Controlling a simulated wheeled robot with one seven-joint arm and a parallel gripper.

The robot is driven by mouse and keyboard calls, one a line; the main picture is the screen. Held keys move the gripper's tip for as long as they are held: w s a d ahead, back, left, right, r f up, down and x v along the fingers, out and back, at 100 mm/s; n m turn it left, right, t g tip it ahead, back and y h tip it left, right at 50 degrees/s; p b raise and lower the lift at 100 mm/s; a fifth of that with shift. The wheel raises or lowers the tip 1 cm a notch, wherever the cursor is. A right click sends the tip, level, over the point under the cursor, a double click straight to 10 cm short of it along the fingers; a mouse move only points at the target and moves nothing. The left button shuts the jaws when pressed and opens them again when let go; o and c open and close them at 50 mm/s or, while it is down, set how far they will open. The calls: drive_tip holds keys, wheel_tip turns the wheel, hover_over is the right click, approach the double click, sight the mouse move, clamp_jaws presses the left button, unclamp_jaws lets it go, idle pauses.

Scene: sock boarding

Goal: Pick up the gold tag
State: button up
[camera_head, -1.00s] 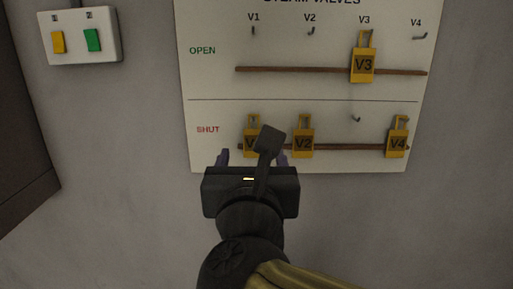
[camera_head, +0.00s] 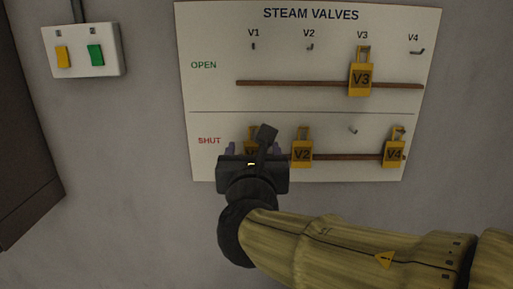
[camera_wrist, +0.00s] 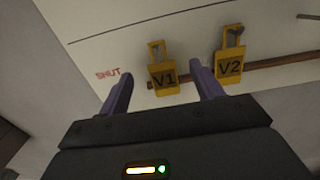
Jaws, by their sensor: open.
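Several gold tags hang on the steam valves board. The V1 tag (camera_wrist: 163,78) hangs in the SHUT row; in the head view (camera_head: 251,138) my gripper and wrist mostly cover it. V2 (camera_head: 302,154) hangs just right of it, and V4 (camera_head: 394,153) at the far right of that row. V3 (camera_head: 360,79) hangs in the OPEN row. My gripper (camera_head: 254,149) is open in front of V1. In the wrist view its purple fingers (camera_wrist: 163,90) stand on either side of V1, the right one between V1 and V2. No contact with V1 is visible.
The white board (camera_head: 215,100) is on a grey wall, with a brown rail (camera_head: 290,84) along each row. A white switch box (camera_head: 80,70) with a yellow and a green switch is at upper left. A dark cabinet (camera_head: 22,140) stands at the left edge.

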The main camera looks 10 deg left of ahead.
sight(254, 136)
drive_tip(key=p+x, duration=0.1)
drive_tip(key=x, duration=0.2)
drive_tip(key=shift+w+a+p, duration=0.15)
drive_tip(key=shift+w+p, duration=0.15)
drive_tip(key=shift+w, duration=0.05)
drive_tip(key=shift+s, duration=0.1)
drive_tip(key=shift+c, duration=0.3)
drive_tip(key=c, duration=1)
